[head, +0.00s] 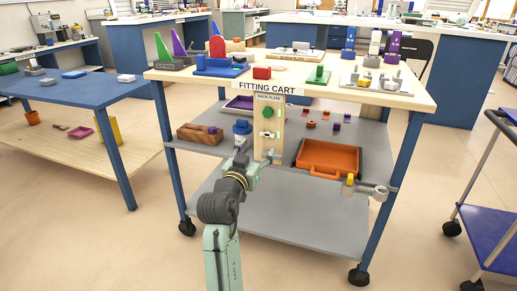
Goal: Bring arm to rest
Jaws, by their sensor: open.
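My arm rises from the bottom of the head view and bends at the front of the fitting cart (292,92). My gripper (271,156) is small in the picture, at the lower part of the upright wooden back plate (268,145) below the cart's sign. It is open, and I see nothing held between its fingers. Whether it touches the plate cannot be told from this view. The plate carries a green knob-like part (267,113) and a smaller fitting below it. My arm covers part of the cart's shelves.
An orange tray (328,174) and a wooden block (199,134) lie on the middle shelf. A grey cylindrical fixture (378,192) juts out near the cart's right leg. A blue table (75,92) stands left and a blue trolley (495,222) right. Floor in front is clear.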

